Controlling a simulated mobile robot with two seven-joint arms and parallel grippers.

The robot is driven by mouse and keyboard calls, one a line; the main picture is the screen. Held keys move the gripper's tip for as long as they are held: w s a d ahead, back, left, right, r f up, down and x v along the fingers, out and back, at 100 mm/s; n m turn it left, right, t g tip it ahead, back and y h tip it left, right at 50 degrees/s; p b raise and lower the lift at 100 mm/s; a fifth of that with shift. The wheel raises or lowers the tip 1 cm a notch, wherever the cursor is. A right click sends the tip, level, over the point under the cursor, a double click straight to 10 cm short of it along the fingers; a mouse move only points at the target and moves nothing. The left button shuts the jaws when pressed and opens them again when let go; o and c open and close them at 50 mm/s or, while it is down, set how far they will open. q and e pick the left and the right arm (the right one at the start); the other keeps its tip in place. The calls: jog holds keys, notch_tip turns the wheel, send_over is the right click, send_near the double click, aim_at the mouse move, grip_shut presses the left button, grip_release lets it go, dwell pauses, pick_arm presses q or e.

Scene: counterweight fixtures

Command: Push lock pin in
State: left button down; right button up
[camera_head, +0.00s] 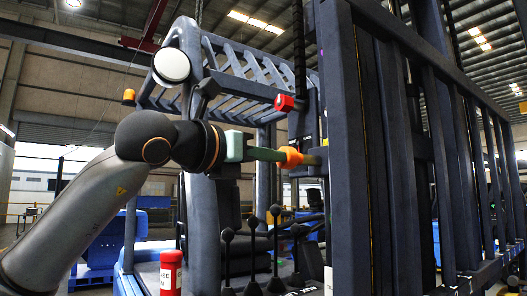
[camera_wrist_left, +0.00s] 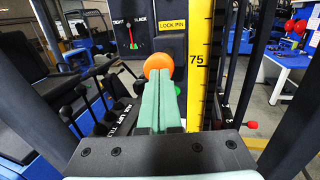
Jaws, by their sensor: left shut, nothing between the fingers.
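In the left wrist view the orange knob (camera_wrist_left: 158,64) is a round ball below a yellow "LOCK PIN" label (camera_wrist_left: 172,26). My left gripper (camera_head: 278,155) has its green fingers shut together and empty. Its fingertips (camera_wrist_left: 154,76) are right at the knob, in line with it, and cover its lower part in the wrist view. I cannot tell whether they press on it. My right gripper is not in view.
A red block (camera_head: 285,103) sits on the dark post above the knob. A yellow scale (camera_wrist_left: 200,65) stands just right of the fingers, and a tight/slack gauge (camera_wrist_left: 132,32) is up left. Black levers (camera_head: 253,235) and a red canister (camera_head: 171,272) are below the arm.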

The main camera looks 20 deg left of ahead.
aim_at(293, 167)
pick_arm(q)
jog(key=w+d, duration=0.1)
jog(key=w, duration=0.1)
jog(key=w+d+p, duration=0.1)
jog(key=w+d, duration=0.1)
jog(key=shift+w+d, duration=0.1)
jog(key=shift+d, duration=0.1)
jog(key=shift+r, duration=0.1)
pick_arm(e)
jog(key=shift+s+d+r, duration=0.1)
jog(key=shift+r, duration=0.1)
pick_arm(q)
jog(key=shift+a, duration=0.15)
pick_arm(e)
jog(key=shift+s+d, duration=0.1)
